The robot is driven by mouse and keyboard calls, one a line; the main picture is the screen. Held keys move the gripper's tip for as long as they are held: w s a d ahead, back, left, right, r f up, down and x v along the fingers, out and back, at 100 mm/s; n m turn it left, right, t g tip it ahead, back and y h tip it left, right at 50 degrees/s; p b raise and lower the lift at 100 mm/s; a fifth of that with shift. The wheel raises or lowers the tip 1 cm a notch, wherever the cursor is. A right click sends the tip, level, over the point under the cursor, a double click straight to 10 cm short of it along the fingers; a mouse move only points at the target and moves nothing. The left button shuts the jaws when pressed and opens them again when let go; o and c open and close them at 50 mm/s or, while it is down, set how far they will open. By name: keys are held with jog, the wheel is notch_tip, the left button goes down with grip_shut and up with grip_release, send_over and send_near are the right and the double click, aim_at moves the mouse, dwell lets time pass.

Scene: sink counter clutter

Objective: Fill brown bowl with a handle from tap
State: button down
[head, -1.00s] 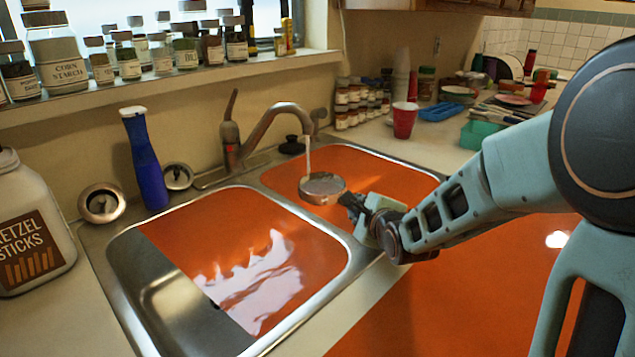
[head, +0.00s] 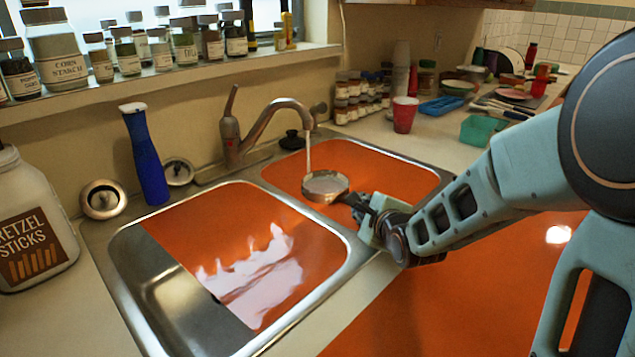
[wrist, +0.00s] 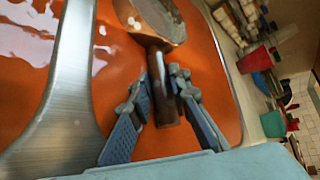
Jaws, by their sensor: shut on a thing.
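The brown bowl with a handle (head: 325,186) is held over the right sink basin, roughly level, with greyish-white liquid showing inside. My gripper (head: 357,203) is shut on its handle, at the basin's front edge. In the wrist view the bowl (wrist: 152,20) is partly cut off at the top, and its dark handle (wrist: 162,90) runs down between the fingers of my gripper (wrist: 160,95). The tap (head: 262,130) is running, and a thin stream (head: 309,152) falls from its spout into the bowl.
The left basin (head: 125,262) and a steel divider are beside the bowl. A blue bottle (head: 146,158), a drain strainer (head: 102,200) and a pretzel sticks jar (head: 30,225) stand left. A red cup (head: 404,115) and teal container (head: 482,130) stand on the right counter.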

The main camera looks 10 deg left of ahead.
jog(key=shift+r, duration=0.25)
jog(key=r+p, duration=0.1)
jog(key=p, duration=0.1)
jog(key=s+d+r+p, duration=0.1)
jog(key=r+p, duration=0.1)
jog(key=s+r+p, duration=0.1)
jog(key=p, duration=0.1)
jog(key=shift+s+d+r+p, duration=0.2)
jog(key=shift+d+r+p, duration=0.1)
jog(key=shift+d+r, duration=0.1)
